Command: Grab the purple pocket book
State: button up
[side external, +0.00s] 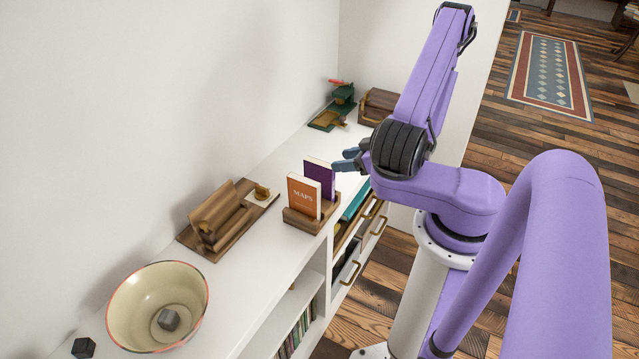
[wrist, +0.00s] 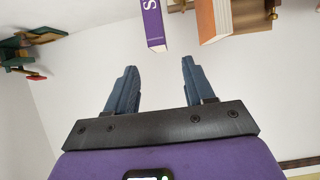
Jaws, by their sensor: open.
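The purple pocket book (side external: 319,177) stands upright in a small wooden holder (side external: 302,223) on the white shelf top, behind an orange book marked MAPS (side external: 303,197). My gripper (side external: 340,162) is open and empty, close to the purple book on its far right side in the side view. In the wrist view, the gripper (wrist: 156,78) has its two fingers apart. The purple book (wrist: 153,22) shows its spine ahead of the gap between them, apart from both fingers. The orange book (wrist: 213,18) is to its right.
A cream bowl (side external: 135,330) holding a grey cube stands at the front left. A green object (side external: 335,108) and a wooden box (side external: 378,104) stand at the far end. An open drawer (side external: 352,215) is below the holder.

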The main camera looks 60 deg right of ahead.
aim_at(323, 164)
jog(key=x, duration=0.9)
jog(key=shift+w+f, duration=0.15)
grip_shut()
